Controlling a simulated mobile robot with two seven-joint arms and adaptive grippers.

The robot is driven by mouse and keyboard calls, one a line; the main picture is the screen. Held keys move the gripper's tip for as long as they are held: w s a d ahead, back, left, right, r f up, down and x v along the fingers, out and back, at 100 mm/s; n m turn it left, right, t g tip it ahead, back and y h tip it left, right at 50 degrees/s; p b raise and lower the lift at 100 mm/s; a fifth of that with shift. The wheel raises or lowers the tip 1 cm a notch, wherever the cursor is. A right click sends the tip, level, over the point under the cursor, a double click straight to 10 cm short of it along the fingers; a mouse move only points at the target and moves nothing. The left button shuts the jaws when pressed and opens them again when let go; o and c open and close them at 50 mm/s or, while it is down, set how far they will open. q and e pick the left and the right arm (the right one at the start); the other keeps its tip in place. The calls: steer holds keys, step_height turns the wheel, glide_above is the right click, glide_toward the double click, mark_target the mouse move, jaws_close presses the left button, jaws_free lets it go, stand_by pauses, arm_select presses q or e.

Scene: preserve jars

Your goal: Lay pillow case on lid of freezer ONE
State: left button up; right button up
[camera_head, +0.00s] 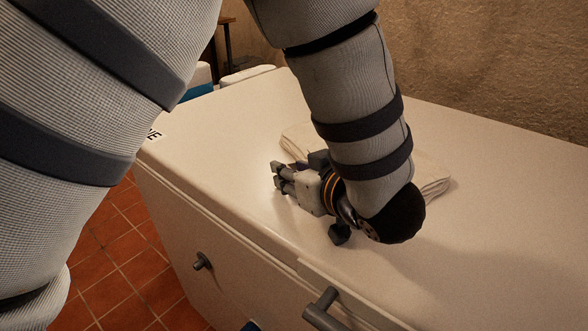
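The white chest freezer (230,130) fills the middle of the view. Its label (154,135) is partly hidden by my arm; only the letters "NE" show. A folded off-white cloth, apparently the pillow case (433,178), lies flat on the lid towards the back. My forearm and wrist cover its middle. My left gripper (278,177) is low over the lid in front of the cloth's left part, with its fingers pointing left. The fingers are small and seen at an angle, so I cannot tell whether they are open or shut. No cloth shows between them. My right gripper is out of view.
A rough plaster wall (480,60) stands behind the freezer. A grey handle (322,308) and a knob (202,261) stick out from its front. Red floor tiles (125,250) show at lower left. The lid is bare to the right and left of the cloth.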

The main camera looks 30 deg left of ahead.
arm_select(q)
steer(key=v, duration=1.2)
steer(key=shift+r, duration=0.3)
